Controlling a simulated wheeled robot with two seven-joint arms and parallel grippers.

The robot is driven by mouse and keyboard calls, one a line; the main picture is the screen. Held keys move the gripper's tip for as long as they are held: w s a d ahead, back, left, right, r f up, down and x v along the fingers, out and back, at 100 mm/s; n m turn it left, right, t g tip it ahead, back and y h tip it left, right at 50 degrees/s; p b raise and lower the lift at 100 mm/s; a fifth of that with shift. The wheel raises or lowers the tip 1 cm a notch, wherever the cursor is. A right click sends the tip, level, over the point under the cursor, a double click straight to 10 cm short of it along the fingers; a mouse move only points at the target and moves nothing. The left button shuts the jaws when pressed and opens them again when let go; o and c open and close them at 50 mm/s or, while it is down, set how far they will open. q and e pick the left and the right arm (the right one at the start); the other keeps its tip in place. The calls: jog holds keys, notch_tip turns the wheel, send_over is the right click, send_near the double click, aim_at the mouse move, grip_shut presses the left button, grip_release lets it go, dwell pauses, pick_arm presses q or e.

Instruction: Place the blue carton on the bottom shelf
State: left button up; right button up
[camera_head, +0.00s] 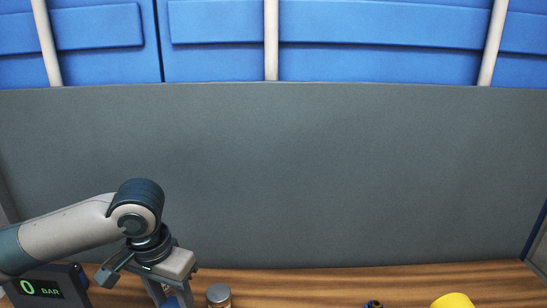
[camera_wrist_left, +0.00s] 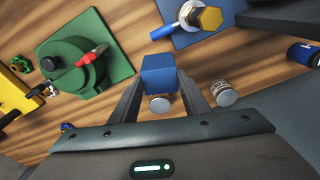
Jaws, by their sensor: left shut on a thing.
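My left gripper (camera_head: 170,296) is at the lower left of the head view, pointing down over the wooden surface. In the left wrist view its two fingers (camera_wrist_left: 158,84) are shut on the blue carton (camera_wrist_left: 158,70). The carton appears as a small plain blue box between the fingertips, with wood behind it. In the head view only a sliver of blue (camera_head: 172,302) shows between the fingers at the bottom edge. I cannot tell how high the carton is above the wood. My right gripper is not in view. No shelf can be clearly made out.
A silver-lidded jar (camera_head: 219,296) stands right of the gripper. A gauge (camera_head: 40,288) reads 0 BAR. A yellow object (camera_head: 453,300) is at lower right. The wrist view shows a green block (camera_wrist_left: 85,67) with a red handle and a blue plate (camera_wrist_left: 185,20). A grey panel (camera_head: 300,170) rises behind.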

aim_at(170, 306)
pick_arm(q)
jog(key=n, duration=0.1)
jog(key=a+n, duration=0.1)
jog(key=n, duration=0.1)
jog(key=shift+w+f, duration=0.1)
jog(key=shift+w, duration=0.05)
dwell(0.4)
notch_tip(170, 306, up, 7)
jog(key=p, duration=0.5)
notch_tip(170, 306, down, 7)
jog(key=b, duration=0.5)
